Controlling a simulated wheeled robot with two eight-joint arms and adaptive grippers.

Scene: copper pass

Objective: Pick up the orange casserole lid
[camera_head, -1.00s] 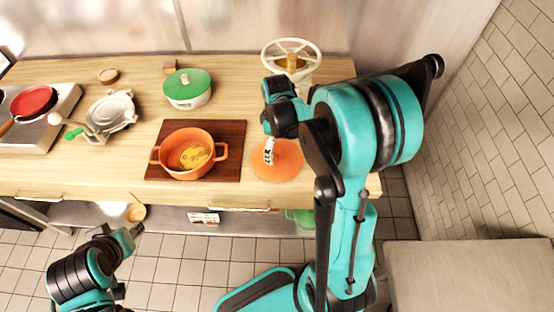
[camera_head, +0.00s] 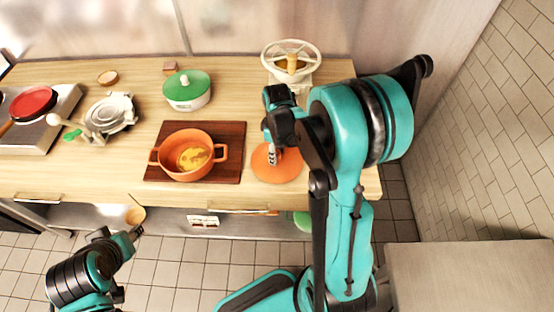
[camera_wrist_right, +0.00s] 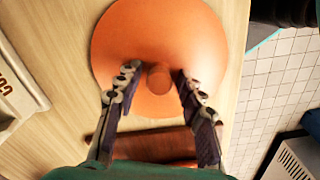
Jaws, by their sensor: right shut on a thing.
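The orange casserole lid (camera_head: 286,174) is a flat round disc on the counter, right of the wooden board. My right gripper (camera_head: 272,157) is over it from above and hides part of it. The lid looks flat on the counter. The orange casserole (camera_head: 187,168) stands open with yellow food inside. My left gripper (camera_head: 130,240) is low, in front of the counter; its jaws are unclear.
The casserole stands on a dark wooden board (camera_head: 232,142), close left of the lid. A green-lidded pot (camera_head: 187,88) and a white food mill (camera_head: 290,60) stand behind. A metal press (camera_head: 110,112) and a red pan (camera_head: 33,102) are to the left. The counter's front edge is near.

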